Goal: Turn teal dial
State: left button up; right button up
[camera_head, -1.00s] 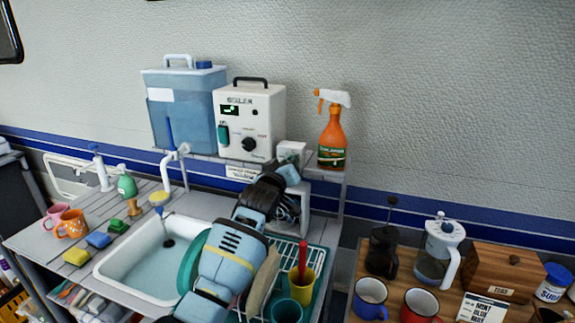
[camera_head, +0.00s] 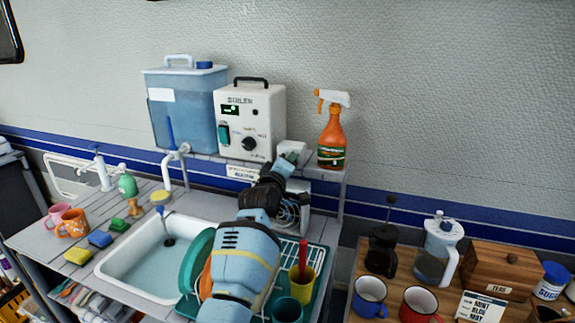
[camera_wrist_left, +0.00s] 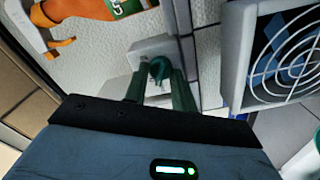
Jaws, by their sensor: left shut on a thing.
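The teal dial (camera_wrist_left: 159,68) sits on a small white box (camera_wrist_left: 150,50) fixed to the wall, seen in the left wrist view. My left gripper (camera_wrist_left: 157,82) has its two green fingers on either side of the dial and is shut on it. In the head view the white box (camera_head: 293,148) stands at the right of the boiler, and my left gripper (camera_head: 290,158) reaches up in front of it. The gripper hides the dial there. My right gripper is in neither view.
A white boiler (camera_head: 262,105) with a black knob and a blue water tank (camera_head: 185,105) stand left of the box. An orange spray bottle (camera_head: 332,135) stands close right. A fan grille (camera_wrist_left: 290,60) is beside my fingers. The sink (camera_head: 150,260) and dish rack (camera_head: 318,275) lie below.

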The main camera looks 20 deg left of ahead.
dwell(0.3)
pick_arm(q)
jog(key=o, duration=1)
jog(key=shift+f, duration=0.1)
jog(key=shift+f, duration=0.1)
